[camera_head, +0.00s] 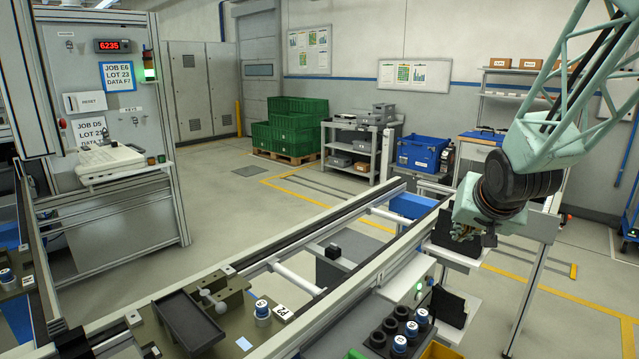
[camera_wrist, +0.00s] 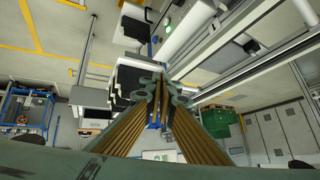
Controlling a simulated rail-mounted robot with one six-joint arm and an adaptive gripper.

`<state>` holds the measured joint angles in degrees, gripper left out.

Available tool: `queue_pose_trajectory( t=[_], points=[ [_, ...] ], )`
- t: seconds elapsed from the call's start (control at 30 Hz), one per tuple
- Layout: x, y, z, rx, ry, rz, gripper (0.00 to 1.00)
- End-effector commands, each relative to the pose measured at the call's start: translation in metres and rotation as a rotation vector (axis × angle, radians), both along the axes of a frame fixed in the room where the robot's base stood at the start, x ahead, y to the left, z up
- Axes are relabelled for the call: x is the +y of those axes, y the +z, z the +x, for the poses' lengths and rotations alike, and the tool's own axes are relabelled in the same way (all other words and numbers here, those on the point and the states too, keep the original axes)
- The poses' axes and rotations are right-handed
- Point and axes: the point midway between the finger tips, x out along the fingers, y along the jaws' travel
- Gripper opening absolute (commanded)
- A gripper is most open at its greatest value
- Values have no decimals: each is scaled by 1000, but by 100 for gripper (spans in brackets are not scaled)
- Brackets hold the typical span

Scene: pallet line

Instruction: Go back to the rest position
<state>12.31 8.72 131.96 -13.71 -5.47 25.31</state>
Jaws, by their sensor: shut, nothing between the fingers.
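My gripper (camera_head: 466,234) hangs at the right of the head view, at the end of my pale green arm. It is above the right side of the conveyor line, in front of a dark holder on a light stand. In the wrist view my gripper (camera_wrist: 160,85) has its fingers together with nothing between them. The fingertips are small and partly dark in the head view.
The conveyor rails (camera_head: 330,262) run diagonally below. A pallet (camera_head: 262,318) carries a dark tray (camera_head: 188,322) and a blue-and-white cylinder (camera_head: 262,309). Several capped cylinders stand in a black rack (camera_head: 392,335) at front right. A blue crate (camera_head: 422,154) and green crates (camera_head: 290,130) stand behind.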

Motion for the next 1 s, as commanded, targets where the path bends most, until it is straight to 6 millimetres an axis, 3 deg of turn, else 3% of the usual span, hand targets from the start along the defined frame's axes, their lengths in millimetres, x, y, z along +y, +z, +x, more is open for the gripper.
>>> queue_pose_trajectory(
  t=[0.4,1.0],
  points=[
    [29,34,-72,82,42,-40,0],
    [69,66,-185,202,119,-73,0]
  ],
)
